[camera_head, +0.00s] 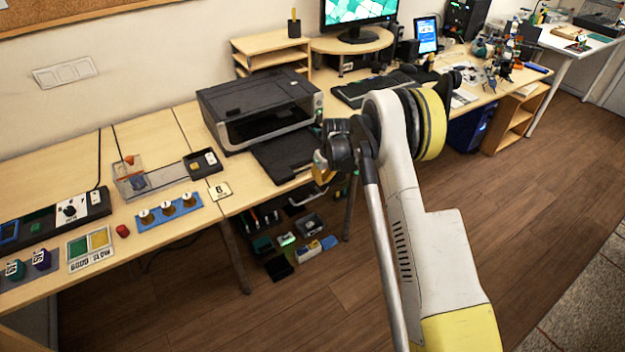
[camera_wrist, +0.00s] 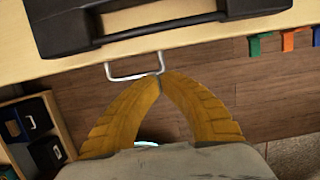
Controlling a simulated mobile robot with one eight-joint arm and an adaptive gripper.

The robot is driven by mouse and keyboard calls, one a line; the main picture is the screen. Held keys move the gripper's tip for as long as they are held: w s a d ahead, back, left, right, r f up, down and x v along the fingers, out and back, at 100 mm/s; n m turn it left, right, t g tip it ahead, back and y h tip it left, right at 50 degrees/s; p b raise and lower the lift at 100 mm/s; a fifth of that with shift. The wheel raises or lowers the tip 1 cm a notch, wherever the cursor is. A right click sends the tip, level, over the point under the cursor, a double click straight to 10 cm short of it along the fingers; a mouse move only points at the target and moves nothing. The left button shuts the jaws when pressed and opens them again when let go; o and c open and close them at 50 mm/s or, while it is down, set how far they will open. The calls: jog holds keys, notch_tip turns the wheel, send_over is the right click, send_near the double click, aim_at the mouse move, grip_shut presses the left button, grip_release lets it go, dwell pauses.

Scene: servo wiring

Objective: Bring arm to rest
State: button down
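My gripper (camera_wrist: 160,77) shows in the wrist view with its two ridged orange-yellow fingers angled inward. Their tips meet, and I see no object held between them. The tips overlap the lower edge of a metal wire handle (camera_wrist: 133,79) in the picture; I cannot tell whether they touch it. In the head view my arm reaches up from the bottom right. My gripper (camera_head: 321,170) is small and partly hidden behind the wrist there, in front of the desk edge beside the black printer (camera_head: 262,108).
A long wooden desk (camera_head: 150,247) runs along the wall. It bears a blue strip with brass pieces (camera_head: 169,209), a red button (camera_head: 122,230) and a clear box (camera_head: 128,178). Several small bins (camera_head: 279,267) stand below. The wooden floor (camera_head: 540,185) at the right is open.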

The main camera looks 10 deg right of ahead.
jog(key=a+p+v, duration=0.1)
jog(key=p+v, duration=0.2)
jog(key=v, duration=0.7)
jog(key=shift+d, duration=0.3)
jog(key=s+a+r+n+t, duration=0.1)
jog(key=s+r+n, duration=0.7)
jog(key=r, duration=0.4)
jog(key=s+a+r+n+t, duration=0.1)
jog(key=s+a+r+n, duration=0.1)
jog(key=s+r+n, duration=0.8)
jog(key=s+r+n+t+h, duration=0.1)
jog(key=s+n+t, duration=0.1)
jog(key=s+n, duration=1.2)
jog(key=s+a, duration=0.1)
jog(key=s, duration=0.4)
jog(key=shift+s+r, duration=0.35)
